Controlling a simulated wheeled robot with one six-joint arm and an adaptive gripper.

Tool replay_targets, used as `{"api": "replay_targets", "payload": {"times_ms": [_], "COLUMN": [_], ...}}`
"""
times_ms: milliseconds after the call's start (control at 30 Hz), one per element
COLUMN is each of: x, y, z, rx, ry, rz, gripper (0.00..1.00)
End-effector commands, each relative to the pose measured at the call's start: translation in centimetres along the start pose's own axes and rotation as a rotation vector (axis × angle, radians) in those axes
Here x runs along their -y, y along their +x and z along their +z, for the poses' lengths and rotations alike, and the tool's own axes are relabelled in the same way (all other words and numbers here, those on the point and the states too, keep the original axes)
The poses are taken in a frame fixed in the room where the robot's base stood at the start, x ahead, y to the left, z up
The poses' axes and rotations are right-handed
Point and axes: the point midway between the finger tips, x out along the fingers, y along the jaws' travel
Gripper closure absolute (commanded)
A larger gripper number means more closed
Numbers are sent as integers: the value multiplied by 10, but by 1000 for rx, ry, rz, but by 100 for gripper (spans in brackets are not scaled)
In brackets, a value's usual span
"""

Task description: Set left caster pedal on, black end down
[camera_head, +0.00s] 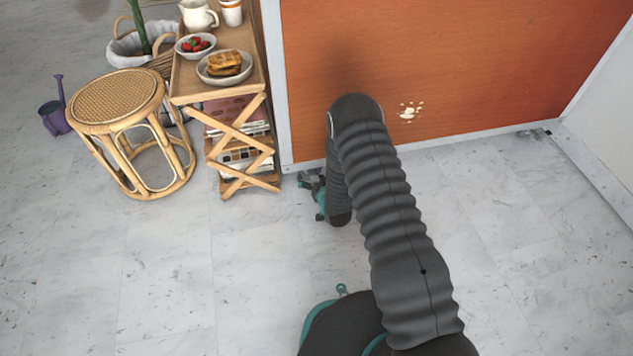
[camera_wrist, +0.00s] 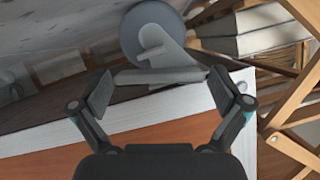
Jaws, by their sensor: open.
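The left caster shows in the wrist view as a grey wheel (camera_wrist: 142,22) with a light grey bracket below the white frame edge of the cart; this view is roughly upside down. A grey bar-like pedal (camera_wrist: 160,76) lies across the caster, between my fingertips. I cannot make out its black end or its tilt clearly. My gripper (camera_wrist: 160,84) is open, one finger near each end of the pedal, with no clear contact. In the head view my gripper (camera_head: 320,196) is low at the cart's left corner, mostly hidden by my arm.
The cart's orange panel (camera_head: 450,70) stands close behind my arm. A wooden folding stand (camera_head: 240,150) with food and dishes is just left of the gripper. A rattan stool (camera_head: 115,100) is further left. Another caster (camera_head: 530,133) is at right. The front floor is clear.

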Motion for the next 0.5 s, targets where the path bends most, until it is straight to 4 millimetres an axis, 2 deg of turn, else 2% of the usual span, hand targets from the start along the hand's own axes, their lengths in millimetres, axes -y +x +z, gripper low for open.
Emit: {"api": "replay_targets", "payload": {"times_ms": [167,500], "x": [0,0], "y": [-20,-86], "z": [0,0], "rx": [2,1], "ry": [0,1], "rz": [1,1], "gripper": [0,0]}}
